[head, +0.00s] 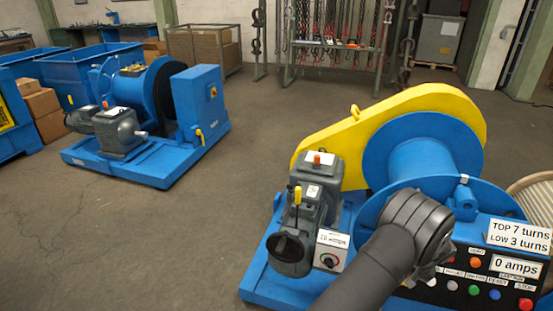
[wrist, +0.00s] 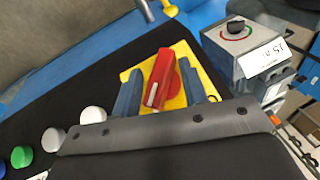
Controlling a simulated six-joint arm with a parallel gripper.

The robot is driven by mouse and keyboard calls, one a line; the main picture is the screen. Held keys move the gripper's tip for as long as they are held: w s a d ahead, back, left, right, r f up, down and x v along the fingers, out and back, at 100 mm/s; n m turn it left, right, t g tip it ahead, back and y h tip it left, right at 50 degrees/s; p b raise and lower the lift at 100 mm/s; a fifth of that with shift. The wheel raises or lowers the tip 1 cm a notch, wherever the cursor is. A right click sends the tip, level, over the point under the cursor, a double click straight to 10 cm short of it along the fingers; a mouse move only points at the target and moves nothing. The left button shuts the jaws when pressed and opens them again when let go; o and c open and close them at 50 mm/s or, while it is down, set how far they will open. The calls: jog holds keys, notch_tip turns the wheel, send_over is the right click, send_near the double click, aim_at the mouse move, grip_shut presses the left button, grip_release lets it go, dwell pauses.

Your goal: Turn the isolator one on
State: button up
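The isolator is a red rotary handle (wrist: 160,78) with a white mark near its lower end, on a yellow plate (wrist: 133,75) in the wrist view. The handle leans slightly, its top toward the right. My gripper (wrist: 162,92) is open, with one blue-grey finger on each side of the handle and gaps showing between. Whether either finger touches it I cannot tell. In the head view my gripper (head: 432,268) is at the left part of the black control panel (head: 462,297) and hides the isolator.
The panel carries several buttons, including a green one (head: 474,289) and a red one (head: 525,304), and a display (head: 516,267) reading 0 amps. A grey box with a dial (head: 331,252) stands left of my arm. The blue drum (head: 425,165) is behind.

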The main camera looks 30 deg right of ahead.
jog(key=shift+s+d+r, duration=0.15)
jog(key=shift+r, duration=0.2)
jog(key=s+d+r+g+h, duration=0.1)
jog(key=s+d+r+h, duration=0.1)
jog(key=s+r, duration=0.2)
jog(key=s+a+f+m+g+h, duration=0.1)
jog(key=s+f+m+h, duration=0.1)
jog(key=s+f+h, duration=0.3)
jog(key=a+f+m+h, duration=0.1)
jog(key=f+m+h, duration=0.1)
jog(key=f, duration=0.6)
jog(key=w+a+r+m+t+h, duration=0.1)
jog(key=a+r+m+t+h, duration=0.25)
jog(key=a, duration=0.55)
jog(key=w+a+r+m+t+h, duration=0.1)
jog(key=a+r+m+t+h, duration=0.25)
jog(key=a, duration=0.55)
jog(key=shift+n+g+h, duration=0.4)
jog(key=shift+g+h, duration=0.2)
jog(key=x, duration=1.8)
jog(key=shift+r, duration=0.2)
